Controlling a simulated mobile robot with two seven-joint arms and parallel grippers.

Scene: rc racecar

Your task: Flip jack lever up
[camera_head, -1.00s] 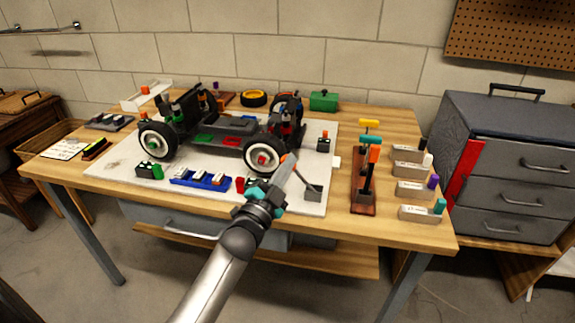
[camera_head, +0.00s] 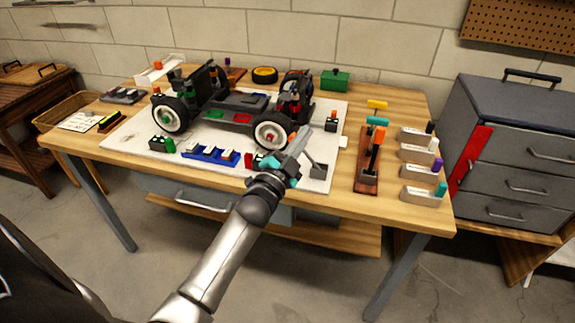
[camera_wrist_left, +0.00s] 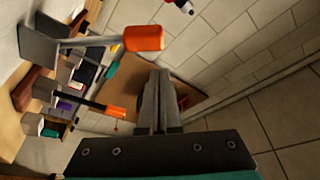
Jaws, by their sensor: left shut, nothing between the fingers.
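The jack is a small grey block (camera_head: 318,171) at the front right corner of the white mat. Its thin lever slants up and left to an orange-tipped handle (camera_head: 293,138). In the left wrist view the grey block (camera_wrist_left: 38,46) is at upper left, and the lever runs right to its orange grip (camera_wrist_left: 143,38). My left gripper (camera_head: 300,142) is shut and empty beside the lever. In the wrist view its closed fingers (camera_wrist_left: 158,100) sit below the orange grip, with a visible gap in the picture. Contact cannot be told in the head view. My right gripper is out of view.
The car chassis (camera_head: 236,108) stands on the white mat (camera_head: 128,138), its near wheel (camera_head: 272,131) close to my left gripper. A wooden tool stand (camera_head: 367,172) with upright coloured handles is to the right. Several labelled blocks (camera_head: 422,195) line the table's right edge.

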